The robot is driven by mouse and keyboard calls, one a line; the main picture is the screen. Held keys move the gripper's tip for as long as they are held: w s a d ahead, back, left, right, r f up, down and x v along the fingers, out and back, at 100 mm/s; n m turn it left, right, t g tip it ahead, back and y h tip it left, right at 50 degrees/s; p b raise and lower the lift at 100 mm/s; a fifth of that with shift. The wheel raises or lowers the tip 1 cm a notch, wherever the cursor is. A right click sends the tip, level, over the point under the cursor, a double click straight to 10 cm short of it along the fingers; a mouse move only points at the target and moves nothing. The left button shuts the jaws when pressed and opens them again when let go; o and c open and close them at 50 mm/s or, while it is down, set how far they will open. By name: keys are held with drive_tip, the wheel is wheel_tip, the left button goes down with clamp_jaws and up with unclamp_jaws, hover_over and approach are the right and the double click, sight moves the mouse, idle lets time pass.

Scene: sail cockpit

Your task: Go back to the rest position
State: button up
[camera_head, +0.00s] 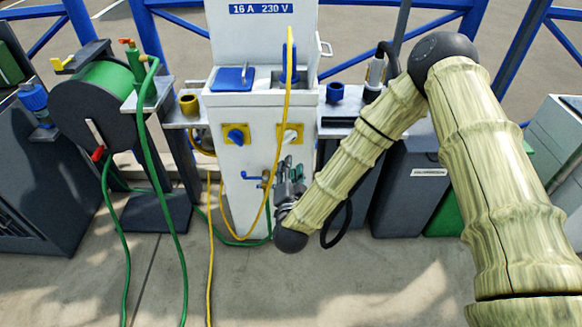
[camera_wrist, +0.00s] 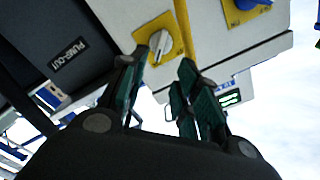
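My gripper (camera_head: 289,180) is in front of the white power pedestal (camera_head: 250,115), low down and to the right of its middle, below the yellow plate with a white knob (camera_head: 290,134). In the wrist view my gripper (camera_wrist: 164,58) has its two green-padded fingers apart, with nothing seen between them. The same white knob on its yellow plate (camera_wrist: 161,44) shows just beyond the fingertips. The head view does not make clear whether the gripper touches the pedestal. My arm comes down from the right and hides part of the scene there.
A yellow cable (camera_head: 288,100) hangs from a blue plug on the pedestal. A green hose reel (camera_head: 103,95) stands at left, its hose trailing down. A blue tap handle (camera_head: 251,176) is left of my gripper. A dark cabinet (camera_head: 408,205) stands at right. The foreground floor is mostly open.

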idle(0.3)
drive_tip(key=s+d+f+n+g+y, duration=0.1)
drive_tip(key=s+d+f+n+g, duration=0.45)
drive_tip(key=s+f, duration=0.7)
drive_tip(key=s+d+f+n+g+y, duration=0.1)
drive_tip(key=s+d+f+n+g, duration=0.1)
drive_tip(key=s+d+f+g, duration=0.85)
drive_tip(key=s+d+f+n+g+h, duration=0.1)
drive_tip(key=s+d, duration=0.2)
drive_tip(key=s, duration=0.6)
drive_tip(key=s+d+f+g+h, duration=0.1)
drive_tip(key=s+d+f, duration=0.15)
drive_tip(key=s, duration=0.65)
wheel_tip(320, 180, up, 14)
drive_tip(key=d+p, duration=0.1)
drive_tip(key=p, duration=1.2)
drive_tip(key=shift+s+d, duration=0.15)
